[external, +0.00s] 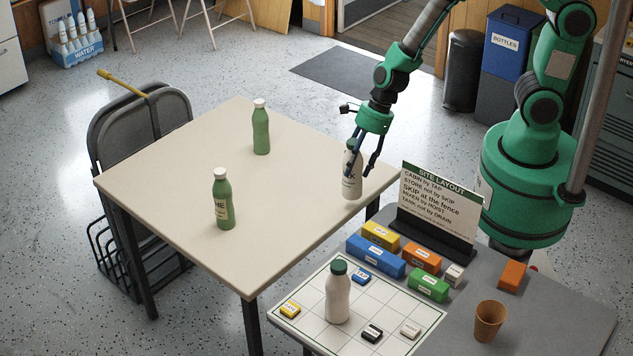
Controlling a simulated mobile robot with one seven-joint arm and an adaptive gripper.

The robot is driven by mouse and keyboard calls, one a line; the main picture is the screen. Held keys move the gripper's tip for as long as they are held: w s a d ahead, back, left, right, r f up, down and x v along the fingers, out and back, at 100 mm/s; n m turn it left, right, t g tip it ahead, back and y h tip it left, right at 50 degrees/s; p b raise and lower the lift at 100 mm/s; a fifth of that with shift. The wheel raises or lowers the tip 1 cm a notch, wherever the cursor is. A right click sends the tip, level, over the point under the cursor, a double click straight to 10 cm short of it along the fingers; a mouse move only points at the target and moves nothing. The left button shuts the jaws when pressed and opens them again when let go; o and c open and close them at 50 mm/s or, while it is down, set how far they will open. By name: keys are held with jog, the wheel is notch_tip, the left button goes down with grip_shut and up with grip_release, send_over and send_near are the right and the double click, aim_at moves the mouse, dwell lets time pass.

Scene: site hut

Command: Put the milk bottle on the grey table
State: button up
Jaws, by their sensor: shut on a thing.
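The milk bottle (352,184) is white, with a dark label partly hidden by the fingers. It is upright in my gripper (364,160), which is shut on it near the beige table's right edge. I cannot tell whether its base touches the beige table or hangs just above it. The grey table (555,318) is at the lower right, nearer the camera. Another white bottle with a green cap (338,293) stands on the white gridded board (310,275) there.
The beige table (175,180) bears two green bottles (261,130) (223,202). The grey table also holds a site layout sign (440,200), several coloured blocks (376,256) and a brown cup (489,320). A folding chair (140,130) stands left.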

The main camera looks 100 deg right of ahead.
jog(key=shift+a, duration=0.1)
jog(key=shift+w+a+r, duration=0.2)
jog(key=shift+w+a, duration=0.05)
jog(key=shift+a, duration=0.35)
jog(key=a+r+n, duration=0.1)
jog(key=a+n, duration=0.2)
jog(key=a, duration=0.9)
jog(key=s+a+r+n+g+y, duration=0.1)
jog(key=a+r+n, duration=0.1)
jog(key=a, duration=1)
jog(key=a+r+n+g+y+p, duration=0.1)
jog(key=a+r+n, duration=0.1)
jog(key=a, duration=1)
jog(key=shift+s+n, duration=0.25)
jog(key=shift+n, duration=0.55)
notch_tip(320, 180, down, 6)
jog(key=b, duration=0.2)
jog(key=shift+f+b, duration=0.15)
jog(key=shift+b, duration=0.2)
jog(key=shift+f+b, duration=0.9)
jog(key=shift+f, duration=1)
